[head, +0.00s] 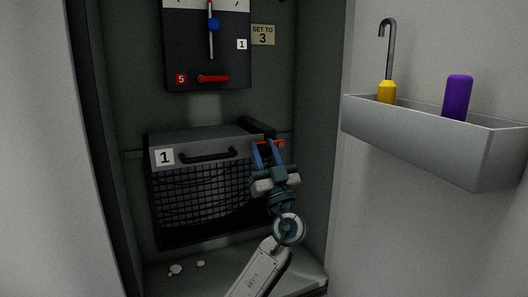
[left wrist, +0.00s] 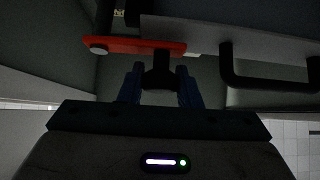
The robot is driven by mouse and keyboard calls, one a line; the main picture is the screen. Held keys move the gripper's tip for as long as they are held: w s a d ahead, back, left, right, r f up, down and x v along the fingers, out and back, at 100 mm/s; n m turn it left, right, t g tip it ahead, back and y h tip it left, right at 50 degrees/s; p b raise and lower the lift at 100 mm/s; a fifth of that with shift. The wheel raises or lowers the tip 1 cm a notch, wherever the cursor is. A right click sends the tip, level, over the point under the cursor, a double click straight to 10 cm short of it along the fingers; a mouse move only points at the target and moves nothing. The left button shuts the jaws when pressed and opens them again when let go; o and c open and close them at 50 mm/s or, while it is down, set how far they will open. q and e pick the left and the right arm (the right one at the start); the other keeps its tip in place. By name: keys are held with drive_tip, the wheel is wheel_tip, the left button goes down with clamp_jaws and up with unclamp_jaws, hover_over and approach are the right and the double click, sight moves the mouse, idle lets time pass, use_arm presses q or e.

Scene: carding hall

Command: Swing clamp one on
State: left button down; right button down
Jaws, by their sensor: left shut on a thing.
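The red clamp bar (head: 281,143) is at the upper right corner of the mesh-fronted box marked 1 (head: 165,157). In the left wrist view the red bar (left wrist: 120,45) lies across the top, with a pale round pivot at its left end and a dark knob (left wrist: 160,77) below its right part. My left gripper (head: 266,146) reaches up to the clamp from below. Its blue fingers, also in the left wrist view (left wrist: 160,72), are shut on the dark knob. In the head view the fingers hide part of the bar. My right gripper is not in view.
The box has a black handle (head: 208,156) on its front. Above is a panel with a blue knob (head: 213,25) and a red lever (head: 212,78) beside a 5. A grey bin (head: 425,130) on the right holds a yellow-handled hook (head: 387,91) and a purple object (head: 457,97).

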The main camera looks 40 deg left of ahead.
use_arm(q)
drive_tip(key=c, duration=1.1)
unclamp_jaws()
drive_tip(key=shift+f, duration=0.1)
drive_tip(key=p+v, duration=0.2)
drive_tip(key=v, duration=0.8)
drive_tip(key=shift+d+f, duration=0.3)
